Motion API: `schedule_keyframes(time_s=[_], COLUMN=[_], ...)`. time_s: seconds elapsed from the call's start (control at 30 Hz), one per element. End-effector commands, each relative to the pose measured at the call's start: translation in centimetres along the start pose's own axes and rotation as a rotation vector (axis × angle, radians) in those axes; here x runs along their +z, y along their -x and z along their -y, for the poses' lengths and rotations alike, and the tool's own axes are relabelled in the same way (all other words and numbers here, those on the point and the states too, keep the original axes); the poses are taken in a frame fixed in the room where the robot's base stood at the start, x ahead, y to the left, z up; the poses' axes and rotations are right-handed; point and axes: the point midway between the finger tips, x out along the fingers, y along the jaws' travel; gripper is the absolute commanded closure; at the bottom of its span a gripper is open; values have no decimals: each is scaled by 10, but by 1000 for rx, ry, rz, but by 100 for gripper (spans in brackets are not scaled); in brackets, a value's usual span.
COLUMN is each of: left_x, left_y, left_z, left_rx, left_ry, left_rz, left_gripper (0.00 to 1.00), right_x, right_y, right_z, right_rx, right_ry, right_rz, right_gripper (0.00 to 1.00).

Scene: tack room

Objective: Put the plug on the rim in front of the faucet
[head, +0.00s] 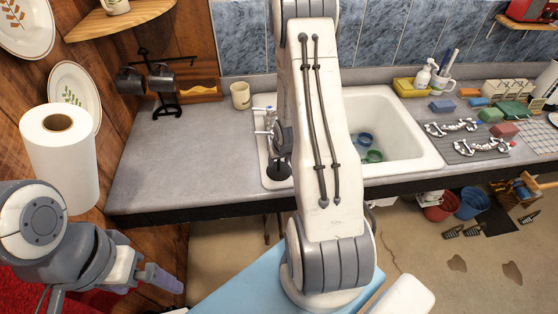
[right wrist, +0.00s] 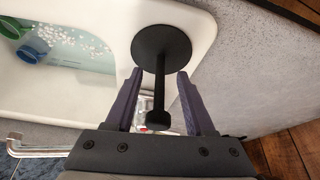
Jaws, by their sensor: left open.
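The plug is black, with a wide round disc, a thin stem and a small knob. In the head view the plug (head: 278,171) is at the sink's front left rim, nearer me than the faucet (head: 269,118). The right wrist view shows the plug (right wrist: 160,48) over the pale rim corner; contact with the rim is unclear. My right gripper (right wrist: 160,72) is open, its purple fingers on either side of the stem with gaps. In the head view my right arm hides part of the sink. My left gripper (head: 162,279) is open and empty at lower left.
The white sink (head: 425,150) holds shallow water and blue and green cups (head: 373,156). A paper towel roll (head: 60,155) stands at left by my left arm. The grey counter (head: 185,165) left of the sink is mostly clear. A cream mug (head: 240,95) stands behind.

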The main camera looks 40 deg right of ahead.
Motion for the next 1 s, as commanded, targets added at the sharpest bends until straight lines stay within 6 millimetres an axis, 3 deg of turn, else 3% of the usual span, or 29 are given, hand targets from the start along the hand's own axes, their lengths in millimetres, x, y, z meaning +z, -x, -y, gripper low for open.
schedule_keyframes(time_s=[0.23, 0.37, 0.53, 0.7, 0.83, 1.0], left_x=[0, 0, 0, 0, -1, -1], left_y=[1, -4, -7, 7, 16, 20], left_z=[0, 0, 0, 0, -1, -2], left_rx=[0, 0, 0, 0, 0, 0], left_ry=[0, 0, 1, 0, 0, 1], left_rz=[0, 0, 0, 0, 0, 0], left_gripper=[0, 0, 0, 0, 0, 0], right_x=[-2, -2, -2, -3, -2, -1], right_y=[5, 20, 52, 93, 112, 122], right_z=[0, 0, 0, 0, 0, 0], right_rx=[0, 1, 2, 1, 1, 0], right_ry=[0, 0, 1, 0, 0, 0], right_rz=[-2, -4, -5, -4, 0, 0], right_gripper=[46, 46, 46, 46, 46, 46])
